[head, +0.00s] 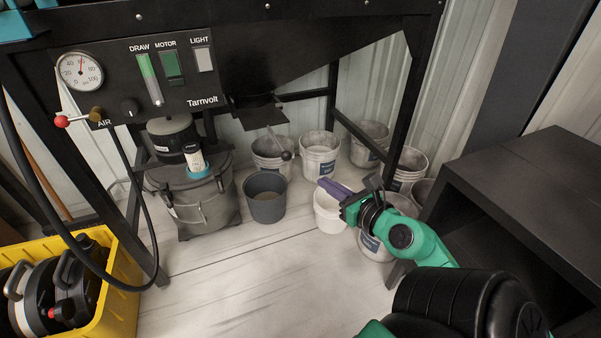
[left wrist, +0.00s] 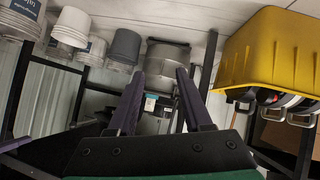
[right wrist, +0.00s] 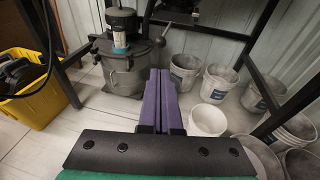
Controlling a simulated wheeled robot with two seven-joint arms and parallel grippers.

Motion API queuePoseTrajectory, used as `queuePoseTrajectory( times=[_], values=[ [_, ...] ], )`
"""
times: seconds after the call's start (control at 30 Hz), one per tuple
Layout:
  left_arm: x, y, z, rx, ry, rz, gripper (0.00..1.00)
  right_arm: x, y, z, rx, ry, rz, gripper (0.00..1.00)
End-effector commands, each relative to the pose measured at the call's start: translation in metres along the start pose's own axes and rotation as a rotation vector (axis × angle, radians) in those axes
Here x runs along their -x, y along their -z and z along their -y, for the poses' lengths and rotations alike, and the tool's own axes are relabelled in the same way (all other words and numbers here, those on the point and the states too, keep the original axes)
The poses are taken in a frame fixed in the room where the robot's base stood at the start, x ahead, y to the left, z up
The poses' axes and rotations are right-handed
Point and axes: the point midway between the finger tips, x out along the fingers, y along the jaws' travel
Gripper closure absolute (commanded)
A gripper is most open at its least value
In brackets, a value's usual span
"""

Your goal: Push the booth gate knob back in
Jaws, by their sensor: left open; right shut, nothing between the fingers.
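The gate knob (head: 287,155) is a dark ball on the end of a thin rod. The rod slopes down and toward me from the dark gate (head: 258,112) under the booth's hopper, and the knob hangs above the buckets. My right gripper (head: 326,186) is shut and empty, to the right of the knob and lower in the head view, apart from it. Its purple fingers lie together in the right wrist view (right wrist: 158,76). My left gripper (left wrist: 160,78) is open and empty in the left wrist view and is out of the head view.
A dark grey bucket (head: 265,205) and several white buckets (head: 320,160) stand below the booth. A grey canister (head: 195,208) is at left. A yellow crate (head: 120,285) is at lower left, a black cabinet (head: 530,165) at right. Black frame legs (head: 400,105) flank the space.

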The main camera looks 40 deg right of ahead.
Motion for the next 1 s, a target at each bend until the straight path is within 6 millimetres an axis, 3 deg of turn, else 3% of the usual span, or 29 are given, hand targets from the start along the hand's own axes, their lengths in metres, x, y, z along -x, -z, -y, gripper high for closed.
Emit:
queuePoseTrajectory(
  times=[0.17, 0.43, 0.7, 1.0],
  values=[
    [0.007, 0.009, 0.002, -0.008, 0.013, 0.037, 0.5, -0.018, -0.008, 0.0, 0.01, 0.0, 0.007, 1.0],
    [0.006, 0.005, 0.004, -0.01, 0.017, 0.05, 0.5, -0.078, -0.007, 0.0, 0.006, 0.001, 0.009, 1.0],
    [-0.004, -0.002, -0.008, 0.015, -0.022, -0.076, 0.5, -0.129, -0.004, 0.0, 0.002, 0.002, 0.006, 1.0],
    [-0.005, 0.0, -0.012, 0.026, -0.033, -0.121, 0.5, -0.139, -0.005, 0.0, 0.003, 0.002, 0.003, 1.0]
  ],
)
